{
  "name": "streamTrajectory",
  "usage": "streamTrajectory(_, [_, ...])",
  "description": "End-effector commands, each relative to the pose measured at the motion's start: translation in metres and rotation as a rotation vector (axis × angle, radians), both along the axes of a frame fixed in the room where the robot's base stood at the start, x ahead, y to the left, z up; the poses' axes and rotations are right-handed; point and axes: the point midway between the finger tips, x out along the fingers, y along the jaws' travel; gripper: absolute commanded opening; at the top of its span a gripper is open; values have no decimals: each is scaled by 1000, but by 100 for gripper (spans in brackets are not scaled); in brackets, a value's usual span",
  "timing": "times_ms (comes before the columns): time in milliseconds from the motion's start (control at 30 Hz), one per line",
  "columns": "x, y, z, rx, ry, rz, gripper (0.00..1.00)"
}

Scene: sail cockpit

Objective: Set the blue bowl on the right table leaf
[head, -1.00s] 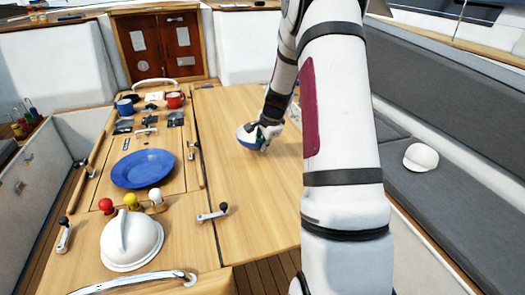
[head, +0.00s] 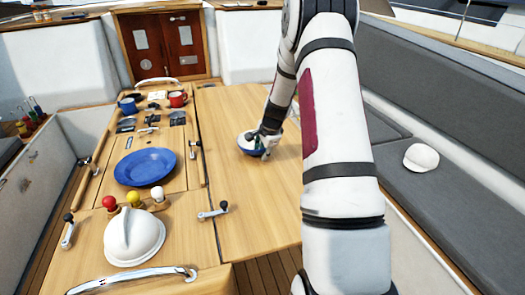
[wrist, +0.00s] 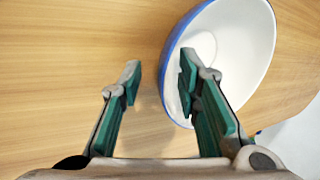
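The blue bowl (head: 249,147), blue outside and white inside, sits upright on the right table leaf (head: 262,205), in its middle part. In the wrist view the bowl (wrist: 240,45) fills the upper right, with wood around its left side. My gripper (head: 264,143) is at the bowl's right side in the head view and hides part of it. In the wrist view my gripper (wrist: 158,82) is open, its fingers straddling the rim, one outside the bowl and one over its inside. There is a gap between the fingers and the wall.
A blue plate (head: 145,166), a blue mug (head: 128,106) and a red mug (head: 177,99) stand on the table's centre and left. A white domed cover (head: 133,238) and a winch-like handle (head: 213,211) are nearer. The right leaf is otherwise clear. A white cap (head: 420,157) lies on the bench.

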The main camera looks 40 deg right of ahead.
Motion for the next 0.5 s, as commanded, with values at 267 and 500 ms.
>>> streamTrajectory(267, [0, 0, 2, 0, -1, 0, 31])
streamTrajectory(500, [-9, 2, 27, -3, -2, -1, 31])
